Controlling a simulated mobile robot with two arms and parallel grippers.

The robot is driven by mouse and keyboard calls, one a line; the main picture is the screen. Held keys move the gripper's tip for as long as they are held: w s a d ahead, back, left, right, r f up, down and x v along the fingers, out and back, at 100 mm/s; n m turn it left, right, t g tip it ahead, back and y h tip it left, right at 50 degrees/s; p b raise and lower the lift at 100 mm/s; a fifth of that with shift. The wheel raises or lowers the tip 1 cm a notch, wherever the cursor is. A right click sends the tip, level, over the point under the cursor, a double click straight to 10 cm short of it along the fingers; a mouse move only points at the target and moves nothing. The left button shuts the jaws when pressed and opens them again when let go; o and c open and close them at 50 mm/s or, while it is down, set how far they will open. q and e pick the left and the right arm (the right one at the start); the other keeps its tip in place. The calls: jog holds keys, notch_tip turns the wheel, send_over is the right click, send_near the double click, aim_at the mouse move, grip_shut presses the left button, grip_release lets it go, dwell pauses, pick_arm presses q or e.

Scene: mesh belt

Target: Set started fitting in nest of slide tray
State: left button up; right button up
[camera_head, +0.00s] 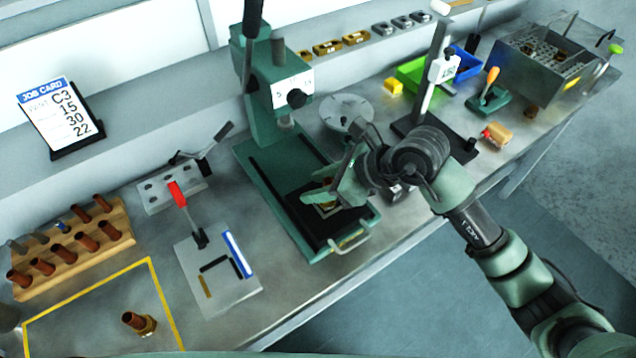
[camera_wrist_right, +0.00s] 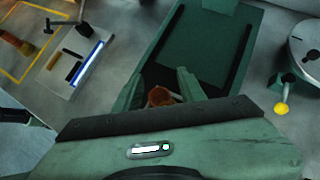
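My right gripper (camera_head: 330,192) is low over the slide tray (camera_head: 352,240) at the foot of the green press (camera_head: 262,140). In the right wrist view the fingers (camera_wrist_right: 161,86) point down at the dark tray and stand on either side of a copper-brown fitting (camera_wrist_right: 160,96), which looks held between them. The fingers and hand cover much of the fitting. A pale square frame, apparently the nest (camera_head: 328,208), shows under the fingertips. I cannot tell whether the fitting touches it. My left gripper is not in view.
A wooden rack (camera_head: 70,245) holds several copper tubes. A red-handled clamp plate (camera_head: 215,270) is left of the press; a round disc (camera_head: 346,113) and a post stand (camera_head: 432,85) are behind my arm.

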jog(key=shift+r, duration=0.2)
jog(key=shift+d+r, duration=0.15)
jog(key=shift+d, duration=0.1)
jog(key=b+v, duration=0.2)
jog(key=v, duration=0.9)
jog(key=shift+s, duration=0.2)
jog(key=shift+r, duration=0.15)
